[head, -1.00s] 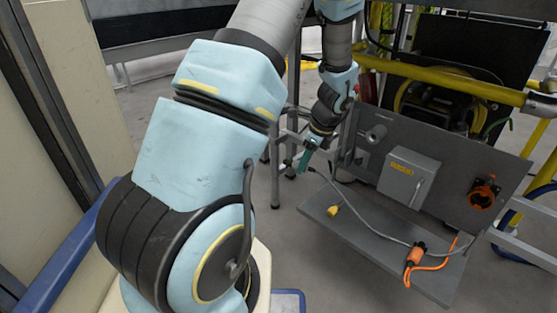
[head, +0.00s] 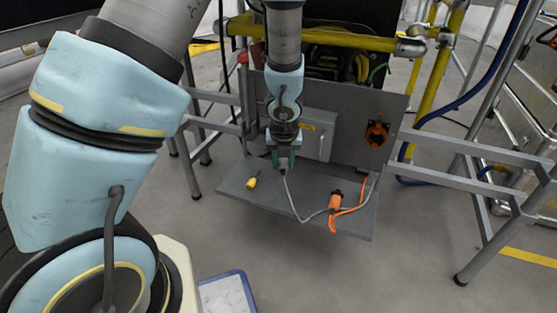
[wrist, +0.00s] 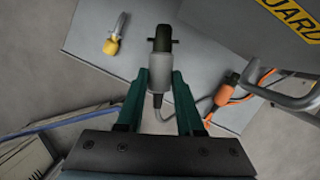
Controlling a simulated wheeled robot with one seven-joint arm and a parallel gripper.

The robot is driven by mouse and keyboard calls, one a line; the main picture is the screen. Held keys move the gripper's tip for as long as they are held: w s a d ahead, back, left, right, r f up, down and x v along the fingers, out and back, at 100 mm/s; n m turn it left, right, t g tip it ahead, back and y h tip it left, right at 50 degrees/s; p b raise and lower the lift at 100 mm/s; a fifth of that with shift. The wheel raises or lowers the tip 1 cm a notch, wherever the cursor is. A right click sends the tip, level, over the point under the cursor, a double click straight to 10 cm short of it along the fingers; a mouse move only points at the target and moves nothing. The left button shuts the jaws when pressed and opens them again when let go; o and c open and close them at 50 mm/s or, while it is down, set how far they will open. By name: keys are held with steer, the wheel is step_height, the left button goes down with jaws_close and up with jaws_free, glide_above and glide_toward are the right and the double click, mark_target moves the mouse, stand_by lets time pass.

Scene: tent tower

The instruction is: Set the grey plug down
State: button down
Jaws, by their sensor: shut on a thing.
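My gripper (head: 282,163) is above the left part of the grey shelf (head: 232,184), in front of the upright panel. In the wrist view, my gripper's two green fingers (wrist: 160,100) are shut on the grey plug (wrist: 160,74). The plug's dark end points away from the gripper, and a grey cable runs from its near end. In the head view the plug (head: 283,169) is small and partly hidden by the fingers. Its cable (head: 293,204) drapes down to the shelf. I cannot tell whether the plug touches the shelf.
A yellow plug (head: 252,183) lies on the shelf to the left. An orange connector (head: 335,202) with an orange cable lies to the right. A grey box (head: 317,135) and an orange socket (head: 377,131) are on the panel. Bare shelf lies between the two loose pieces.

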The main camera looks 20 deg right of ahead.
mark_target(283, 173)
steer(key=shift+s+f, duration=0.1)
steer(key=shift+s, duration=0.05)
step_height(283, 173, down, 9)
steer(key=b, duration=0.9)
steer(key=shift+f, duration=0.15)
steer(key=shift+f+b, duration=0.5)
steer(key=shift+b, duration=0.2)
stand_by(0.7)
steer(key=shift+c, duration=2.3)
jaws_free()
steer(key=shift+r, duration=0.1)
steer(key=p+v, duration=0.7)
steer(key=v, duration=0.3)
steer(key=shift+a+r, duration=0.1)
steer(key=shift+r, duration=0.25)
